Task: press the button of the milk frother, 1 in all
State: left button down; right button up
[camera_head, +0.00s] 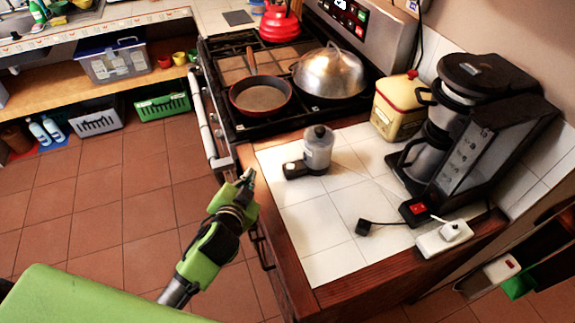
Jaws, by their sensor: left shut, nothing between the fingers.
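The milk frother (318,152) appears to be the small grey cylinder with a dark top standing upright on the white tiled counter (312,228). A black part (292,170) sticks out low at its left side. Its button is too small to make out. My left gripper (247,178) is shut and empty, at the counter's left wooden edge. It is left of the frother and apart from it. My right gripper is not in view.
A coffee maker (468,125) and a yellow tin (398,108) stand to the right. A black plug (363,228) and a white power strip (443,239) lie near the front. The stove holds a pan (260,96) and a domed lid (330,73). The tiles before the frother are clear.

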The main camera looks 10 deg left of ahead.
pick_arm(q)
jog(key=w+d+r+m+t+h, duration=0.3)
jog(key=w+d+r+m+t, duration=0.15)
jog(key=r, duration=0.55)
jog(key=w+d+r+m+h, duration=0.2)
jog(key=d+r+m+h, duration=0.7)
jog(key=d+r+m, duration=0.1)
jog(key=m+g+y, duration=0.4)
jog(key=m+g, duration=0.8)
jog(key=m, duration=0.3)
send_over(288, 167)
notch_tip(288, 167, down, 10)
jog(key=f, duration=0.1)
jog(key=shift+r+t+p, duration=0.25)
jog(key=shift+p, duration=0.05)
jog(key=shift+f, duration=0.1)
notch_tip(288, 167, down, 9)
jog(key=b, duration=0.6)
jog(key=shift+r, duration=0.2)
